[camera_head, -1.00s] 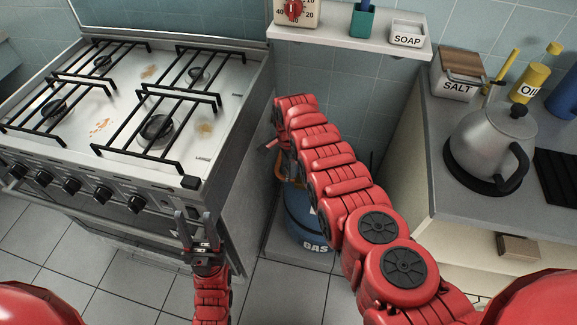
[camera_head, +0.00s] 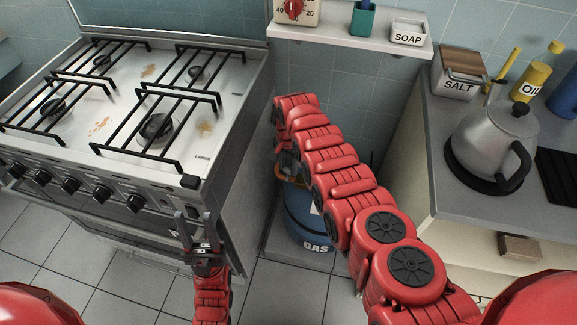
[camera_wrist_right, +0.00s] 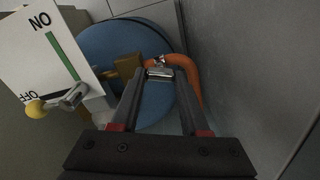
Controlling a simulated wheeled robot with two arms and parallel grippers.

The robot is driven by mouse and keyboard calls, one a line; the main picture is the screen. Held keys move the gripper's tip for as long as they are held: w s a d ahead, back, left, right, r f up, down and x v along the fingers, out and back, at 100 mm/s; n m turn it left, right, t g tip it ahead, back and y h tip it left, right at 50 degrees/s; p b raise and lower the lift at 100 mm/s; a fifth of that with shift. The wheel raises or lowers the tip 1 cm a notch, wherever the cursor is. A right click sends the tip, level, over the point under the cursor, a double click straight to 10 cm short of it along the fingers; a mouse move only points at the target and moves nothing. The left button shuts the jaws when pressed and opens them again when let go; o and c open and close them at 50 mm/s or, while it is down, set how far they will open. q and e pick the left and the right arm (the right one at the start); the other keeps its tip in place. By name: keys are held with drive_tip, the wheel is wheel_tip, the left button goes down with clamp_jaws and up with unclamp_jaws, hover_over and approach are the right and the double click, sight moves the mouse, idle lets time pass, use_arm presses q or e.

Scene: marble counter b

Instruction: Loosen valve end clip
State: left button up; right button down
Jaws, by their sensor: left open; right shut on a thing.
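In the right wrist view, a metal clip (camera_wrist_right: 160,70) sits on the end of the orange hose (camera_wrist_right: 192,78) beside the brass valve (camera_wrist_right: 128,70). My right gripper (camera_wrist_right: 160,76) is shut on the clip, one finger at each side. The blue gas bottle (camera_wrist_right: 103,45) is behind it. In the head view, the gas bottle (camera_head: 305,222) stands between stove and counter, and my right arm hides the clip and most of the gripper. My left gripper (camera_head: 193,217) is open and empty in front of the stove.
The stove (camera_head: 150,200) is left of the bottle and the counter (camera_head: 420,160) with a kettle (camera_head: 492,140) is right. A marked panel (camera_wrist_right: 45,45) and a lever with a yellow knob (camera_wrist_right: 37,109) are near my right gripper. A shelf (camera_head: 345,38) hangs behind.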

drive_tip(key=n, duration=0.4)
drive_tip(key=shift+n+b, duration=0.3)
drive_tip(key=n, duration=0.4)
drive_tip(key=shift+w+n+b, duration=0.1)
drive_tip(key=shift+n+b, duration=0.2)
drive_tip(key=shift+b, duration=0.05)
drive_tip(key=n+b, duration=0.1)
drive_tip(key=n, duration=0.3)
drive_tip(key=shift+a+f+n, duration=0.1)
drive_tip(key=shift+n, duration=0.2)
drive_tip(key=n+b, duration=0.1)
drive_tip(key=n, duration=0.2)
drive_tip(key=shift+n, duration=0.3)
drive_tip(key=n+b, duration=0.2)
drive_tip(key=n, duration=0.2)
drive_tip(key=n+b, duration=0.1)
drive_tip(key=n, duration=0.4)
drive_tip(key=shift+b, duration=0.3)
drive_tip(key=n+b, duration=0.1)
drive_tip(key=n, duration=0.3)
drive_tip(key=shift+s, duration=0.2)
drive_tip(key=shift+n+b, duration=0.65)
drive_tip(key=shift+n, duration=1.45)
